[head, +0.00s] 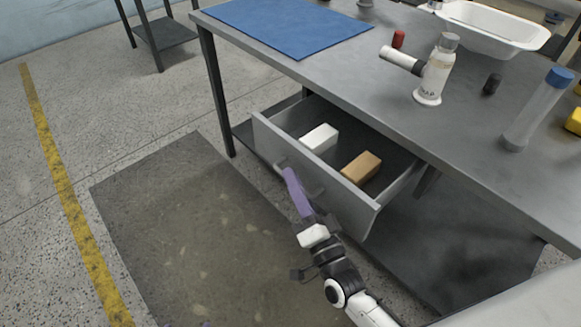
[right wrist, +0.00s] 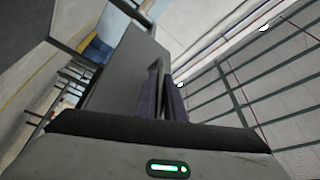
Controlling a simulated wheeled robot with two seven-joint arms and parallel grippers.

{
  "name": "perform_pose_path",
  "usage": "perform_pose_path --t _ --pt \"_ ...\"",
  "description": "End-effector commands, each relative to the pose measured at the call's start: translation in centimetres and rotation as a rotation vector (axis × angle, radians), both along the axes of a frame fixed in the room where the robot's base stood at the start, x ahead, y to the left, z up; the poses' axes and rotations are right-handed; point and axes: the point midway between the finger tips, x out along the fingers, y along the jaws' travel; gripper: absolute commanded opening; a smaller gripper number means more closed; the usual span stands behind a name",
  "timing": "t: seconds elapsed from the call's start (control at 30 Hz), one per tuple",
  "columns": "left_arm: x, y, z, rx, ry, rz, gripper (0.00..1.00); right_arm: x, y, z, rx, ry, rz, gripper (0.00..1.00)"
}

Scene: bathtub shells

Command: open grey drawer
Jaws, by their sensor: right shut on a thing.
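The grey drawer (head: 310,178) under the workbench is pulled out. It holds a white block (head: 319,138) and a tan block (head: 361,168). My right gripper (head: 289,173), with purple fingers, is shut on the drawer's handle at the drawer front. In the right wrist view the fingers (right wrist: 163,100) close around the handle (right wrist: 160,72), with the drawer front (right wrist: 125,75) beside them. The exact grip is partly hidden in the head view. Only small purple bits, perhaps my left gripper's tips, show at the bottom edge of the head view.
A dark floor mat (head: 190,230) lies in front. The floor at left is clear.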

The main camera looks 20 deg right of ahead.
Motion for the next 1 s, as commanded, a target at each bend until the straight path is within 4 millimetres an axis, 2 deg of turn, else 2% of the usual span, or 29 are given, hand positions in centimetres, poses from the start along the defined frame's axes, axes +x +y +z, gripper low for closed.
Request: perform_pose_path --t 0.2,0.53,0.57,0.6,1.0 --pt "0.07 -0.04 0.34 0.0 -0.001 0.001 0.59 -0.77 -0.14 0.03 0.0 -0.002 -0.025 0.0" --pt "0.09 -0.11 0.3 -0.001 0.001 0.003 0.59 -0.78 -0.05 -0.02 0.0 -0.002 -0.024 0.0" --pt "0.08 -0.11 0.29 -0.001 0.001 0.003 0.59 -0.78 -0.05 -0.03 0.0 -0.002 -0.024 0.13" --pt "0.08 -0.12 0.29 -0.001 0.002 0.003 0.59 -0.78 -0.04 -0.04 0.0 -0.002 -0.023 0.17" --pt "0.08 -0.14 0.27 -0.002 0.002 0.002 0.59 -0.93 0.05 -0.15 -0.001 -0.001 -0.02 0.17"
